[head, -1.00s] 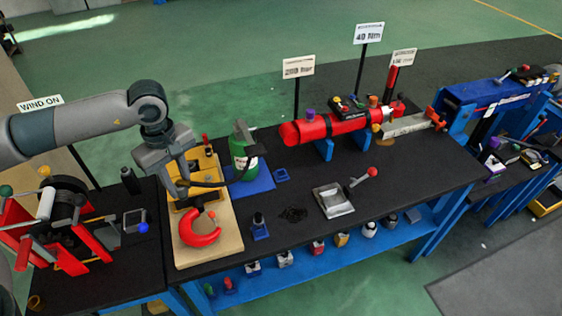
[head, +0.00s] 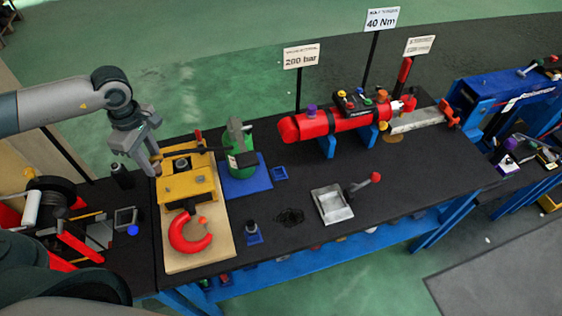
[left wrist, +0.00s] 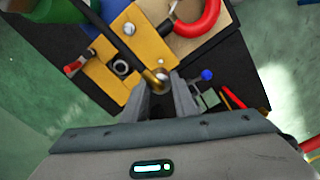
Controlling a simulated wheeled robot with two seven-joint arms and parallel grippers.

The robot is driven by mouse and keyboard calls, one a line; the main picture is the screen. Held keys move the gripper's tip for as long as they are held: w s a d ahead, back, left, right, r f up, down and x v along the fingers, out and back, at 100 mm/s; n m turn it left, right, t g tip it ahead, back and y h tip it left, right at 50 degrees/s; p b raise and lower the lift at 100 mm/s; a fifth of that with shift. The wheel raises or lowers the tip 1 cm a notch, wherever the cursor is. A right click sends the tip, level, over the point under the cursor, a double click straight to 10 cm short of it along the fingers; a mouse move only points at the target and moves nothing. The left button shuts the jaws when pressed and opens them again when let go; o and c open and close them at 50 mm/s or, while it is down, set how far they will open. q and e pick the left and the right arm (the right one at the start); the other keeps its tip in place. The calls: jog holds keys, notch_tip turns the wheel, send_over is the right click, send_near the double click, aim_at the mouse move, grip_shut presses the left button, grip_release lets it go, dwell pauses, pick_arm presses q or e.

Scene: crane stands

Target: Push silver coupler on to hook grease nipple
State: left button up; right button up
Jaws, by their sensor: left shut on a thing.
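The yellow hook block (head: 205,186) with its red hook (head: 178,237) lies on a wooden board. In the left wrist view the block (left wrist: 149,48) shows a small round silver fitting (left wrist: 129,28) and a dark-ringed hole; I cannot tell which part is the grease nipple. My left gripper (head: 156,169) is at the block's left edge. The coupler looks apart from the silver fitting. My right gripper is out of view.
A metal tray (head: 332,204) and a red cylinder (head: 335,122) are further right.

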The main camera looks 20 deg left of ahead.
pick_arm(q)
jog(key=shift+s, duration=0.15)
jog(key=shift+f, duration=0.45)
jog(key=shift+f+b, duration=0.3)
jog(key=shift+b, duration=0.1)
jog(key=shift+f, duration=0.3)
jog(key=shift+f+b, duration=0.5)
jog(key=shift+f, duration=0.25)
jog(key=shift+f+b, duration=0.5)
jog(key=shift+f, duration=0.6)
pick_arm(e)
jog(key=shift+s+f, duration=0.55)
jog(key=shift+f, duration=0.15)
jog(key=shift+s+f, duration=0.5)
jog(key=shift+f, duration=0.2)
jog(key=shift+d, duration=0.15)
pick_arm(q)
jog(key=shift+b, duration=0.3)
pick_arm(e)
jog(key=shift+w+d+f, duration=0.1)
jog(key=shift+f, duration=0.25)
pick_arm(q)
jog(key=shift+f, duration=0.2)
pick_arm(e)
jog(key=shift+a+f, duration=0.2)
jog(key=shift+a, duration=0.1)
